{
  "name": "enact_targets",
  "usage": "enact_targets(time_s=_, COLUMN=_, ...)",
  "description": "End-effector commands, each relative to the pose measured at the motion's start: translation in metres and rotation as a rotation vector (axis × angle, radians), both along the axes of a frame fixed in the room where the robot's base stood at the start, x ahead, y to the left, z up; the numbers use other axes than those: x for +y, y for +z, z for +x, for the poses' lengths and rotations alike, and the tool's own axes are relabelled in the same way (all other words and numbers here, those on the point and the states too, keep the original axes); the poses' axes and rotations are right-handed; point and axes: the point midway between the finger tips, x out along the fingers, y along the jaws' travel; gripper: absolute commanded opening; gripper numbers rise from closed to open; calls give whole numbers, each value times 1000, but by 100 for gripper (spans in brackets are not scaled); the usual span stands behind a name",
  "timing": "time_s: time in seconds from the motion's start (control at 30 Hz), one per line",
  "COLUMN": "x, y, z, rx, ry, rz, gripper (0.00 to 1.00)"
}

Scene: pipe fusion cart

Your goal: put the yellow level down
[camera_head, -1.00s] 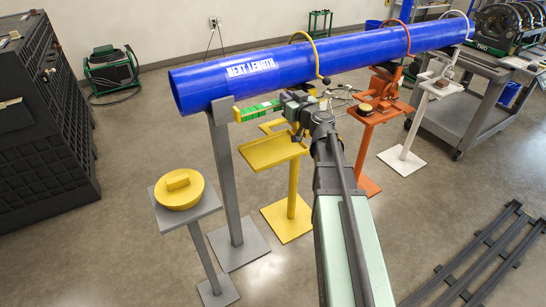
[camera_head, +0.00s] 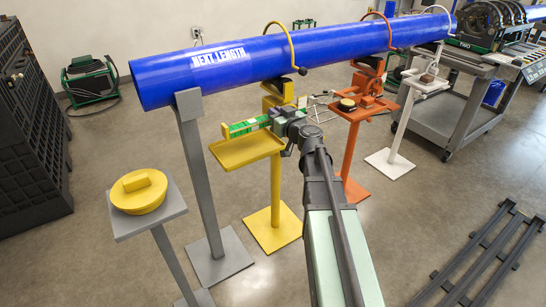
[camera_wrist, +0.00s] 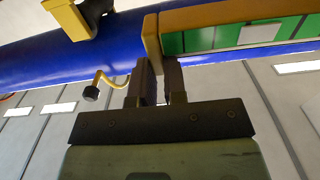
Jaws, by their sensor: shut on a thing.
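The level (camera_head: 243,127) is a long bar with green faces and a yellow end. My gripper (camera_head: 279,118) is shut on its right part, and my arm hides that end. The level lies roughly flat over the back of the yellow stand's tray (camera_head: 247,151); I cannot tell whether it touches the tray. In the wrist view, the level (camera_wrist: 235,36) crosses the upper right, with its yellow end beside the fingers of my gripper (camera_wrist: 158,82).
A blue pipe (camera_head: 330,50) runs behind the tray on stands. A grey stand with a yellow lidded disc (camera_head: 140,190) is at front left. An orange stand (camera_head: 355,115) and a white stand (camera_head: 418,85) stand to the right. Dark rails (camera_head: 480,255) lie on the floor.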

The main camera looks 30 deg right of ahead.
Motion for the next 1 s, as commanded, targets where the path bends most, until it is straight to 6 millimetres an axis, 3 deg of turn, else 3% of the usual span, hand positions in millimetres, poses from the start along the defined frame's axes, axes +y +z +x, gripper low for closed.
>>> enact_targets(time_s=0.03, x=0, y=-36, z=0, rx=0, ry=0, rz=1, gripper=0)
enact_targets(time_s=0.1, x=0, y=-50, z=0, rx=0, ry=0, rz=1, gripper=0)
enact_targets(time_s=0.33, x=0, y=-55, z=0, rx=0, ry=0, rz=1, gripper=0)
enact_targets(time_s=0.53, x=0, y=-96, z=0, rx=0, ry=0, rz=1, gripper=0)
enact_targets(time_s=0.93, x=0, y=-97, z=0, rx=0, ry=0, rz=1, gripper=0)
enact_targets(time_s=0.97, x=0, y=-96, z=0, rx=0, ry=0, rz=0, gripper=17)
enact_targets(time_s=1.0, x=0, y=-95, z=0, rx=0, ry=0, rz=0, gripper=23)
